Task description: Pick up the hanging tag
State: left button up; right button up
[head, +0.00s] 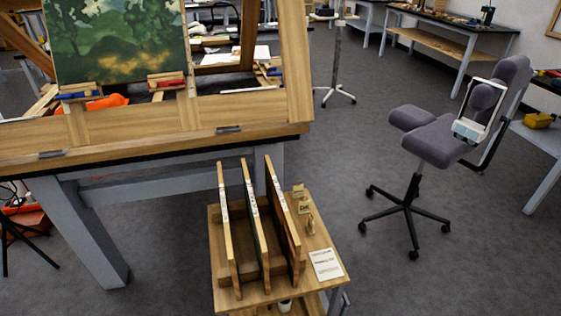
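I cannot pick out a hanging tag for certain. A small wooden cart (222,291) stands at the lower middle, with several upright wooden panels, one of them a tall panel (283,220), in a slotted rack on its top. A white printed card (326,264) lies flat at the cart's right front corner. Small gold-coloured pieces, one of them a gilt piece (311,226), stand along the right side of the panels. They are too small to tell in detail. Neither of my grippers is in view.
A large wooden worktable (150,133) with a landscape painting (118,38) fills the left. A grey-purple chair (435,140) on castors, with a white-framed object (470,128) on it, stands right. Clear floor (335,160) lies between cart and chair. Workbenches line the back.

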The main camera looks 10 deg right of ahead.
aim_at(304, 205)
jog(key=i+l+u, duration=0.1)
jog(key=l+u, duration=0.3)
jog(key=l, duration=0.55)
jog(key=l+u, duration=0.4)
jog(key=l, duration=0.55)
